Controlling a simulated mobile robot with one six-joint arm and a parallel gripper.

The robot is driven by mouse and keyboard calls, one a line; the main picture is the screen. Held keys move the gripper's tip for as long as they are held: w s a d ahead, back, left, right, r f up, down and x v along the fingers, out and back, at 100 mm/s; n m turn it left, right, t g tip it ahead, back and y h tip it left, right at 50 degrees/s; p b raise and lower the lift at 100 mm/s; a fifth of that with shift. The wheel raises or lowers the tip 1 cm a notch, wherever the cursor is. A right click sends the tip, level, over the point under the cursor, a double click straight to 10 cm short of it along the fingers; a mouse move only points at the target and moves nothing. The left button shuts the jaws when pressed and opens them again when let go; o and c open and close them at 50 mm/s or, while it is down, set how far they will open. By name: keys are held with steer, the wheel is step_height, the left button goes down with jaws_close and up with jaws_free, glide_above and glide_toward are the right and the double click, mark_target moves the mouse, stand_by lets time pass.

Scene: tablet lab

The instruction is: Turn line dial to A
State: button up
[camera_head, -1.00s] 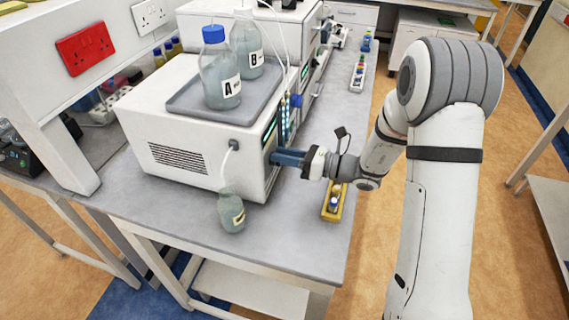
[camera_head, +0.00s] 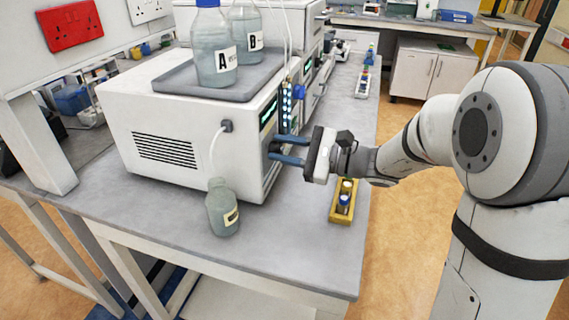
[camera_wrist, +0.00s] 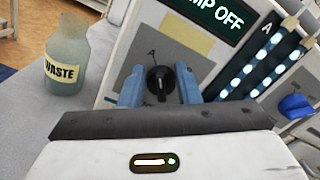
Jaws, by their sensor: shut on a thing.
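The line dial (camera_wrist: 160,82) is a small black round knob on the front panel of the white machine (camera_head: 165,130). A letter A is printed above and slightly left of it in the wrist view. The knob's raised grip looks about upright in that view, but its exact pointing is hard to tell. My gripper (camera_wrist: 160,88) has its two blue fingers on either side of the dial, shut on it. In the head view my gripper (camera_head: 288,150) reaches the machine's front from the right, and the dial is hidden there.
A display (camera_wrist: 215,18) reads "MP OFF", its start cut off. A blue knob (camera_wrist: 296,105) and lit tubes are at right. The WASTE bottle (camera_head: 222,210) stands beside the machine. Bottles A (camera_head: 215,50) and B (camera_head: 246,35) stand on top. A yellow rack (camera_head: 343,205) sits below my wrist.

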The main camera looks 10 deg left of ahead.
steer(key=shift+s+f+n+b, duration=0.1)
steer(key=shift+f+n+b, duration=0.15)
steer(key=shift+n+b, duration=1.1)
steer(key=shift+r+b, duration=0.1)
steer(key=shift+b, duration=0.2)
steer(key=o, duration=0.9)
steer(key=shift+o, duration=0.2)
steer(key=s+d, duration=0.1)
steer(key=d, duration=0.6)
steer(key=shift+d, duration=0.35)
steer(key=shift+s, duration=0.1)
